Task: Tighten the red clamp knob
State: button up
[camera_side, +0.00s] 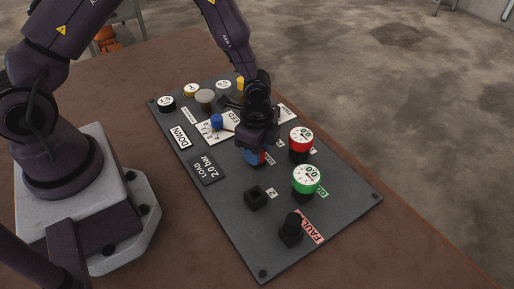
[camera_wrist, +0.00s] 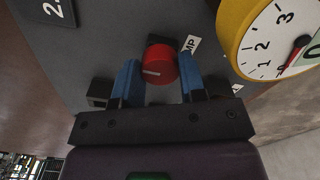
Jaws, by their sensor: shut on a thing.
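The red clamp knob (camera_wrist: 160,65) shows in the wrist view as a round red cap with a pale line on its face, beside a white label ending in "MP". My gripper (camera_wrist: 158,76) has its blue finger pads on either side of the knob and is shut on it. In the side view my gripper (camera_side: 256,157) points down onto the middle of the dark panel (camera_side: 228,220). There the knob is mostly hidden by the fingers.
A red dial (camera_side: 300,140) and a green dial (camera_side: 306,180) stand close to the right of my gripper. A blue knob (camera_side: 217,121) is to its left. Black switches (camera_side: 256,196) (camera_side: 291,230) stand nearer the front. A yellow-rimmed gauge (camera_wrist: 250,30) is at the wrist view's upper right.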

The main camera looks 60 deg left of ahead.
jog(key=o, duration=0.9)
jog(key=shift+r, duration=0.15)
notch_tip(320, 180, up, 13)
jog(key=shift+f, duration=0.1)
